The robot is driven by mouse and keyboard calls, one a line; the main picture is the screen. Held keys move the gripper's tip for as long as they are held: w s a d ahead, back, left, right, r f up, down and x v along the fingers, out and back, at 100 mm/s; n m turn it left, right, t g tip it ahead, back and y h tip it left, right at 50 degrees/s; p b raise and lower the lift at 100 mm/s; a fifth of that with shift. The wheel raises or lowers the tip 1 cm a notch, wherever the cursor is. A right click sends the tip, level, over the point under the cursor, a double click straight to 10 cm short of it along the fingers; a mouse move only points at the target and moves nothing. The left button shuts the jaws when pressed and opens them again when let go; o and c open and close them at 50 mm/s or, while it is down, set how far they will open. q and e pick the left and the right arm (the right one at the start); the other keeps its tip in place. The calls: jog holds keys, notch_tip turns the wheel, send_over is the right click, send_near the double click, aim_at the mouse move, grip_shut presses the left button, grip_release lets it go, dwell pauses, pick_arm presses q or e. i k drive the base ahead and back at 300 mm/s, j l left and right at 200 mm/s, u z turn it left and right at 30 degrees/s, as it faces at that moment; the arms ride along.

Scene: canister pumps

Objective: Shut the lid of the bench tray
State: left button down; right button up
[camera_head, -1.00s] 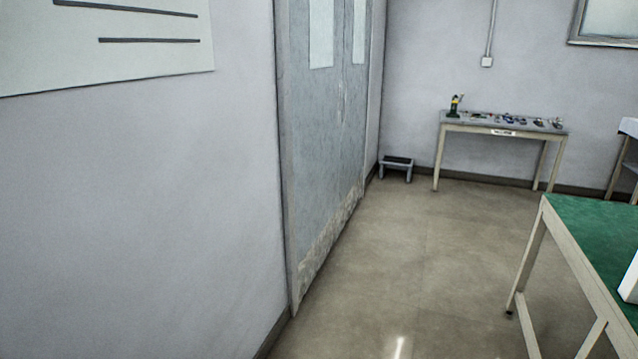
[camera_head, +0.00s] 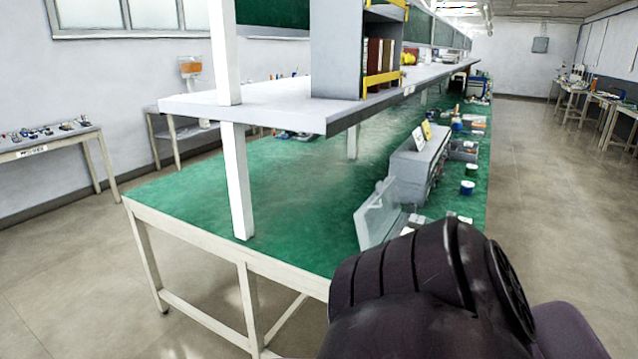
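On the green bench (camera_head: 190,195), a clear, pale panel (camera_head: 376,214) stands tilted up near the front edge. It looks like a raised lid. Small light items (camera_head: 413,222) show just right of its base; the tray under it is mostly hidden behind a dark arm part of mine (camera_head: 410,290). Neither gripper shows in the view.
White posts (camera_head: 238,180) carry a shelf (camera_head: 300,108) over the bench. Blue-topped jars (camera_head: 467,187) stand farther right. Clear floor (camera_head: 550,220) lies right of the bench.

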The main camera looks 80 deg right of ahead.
aim_at(368, 226)
jog(key=z, duration=1.45)
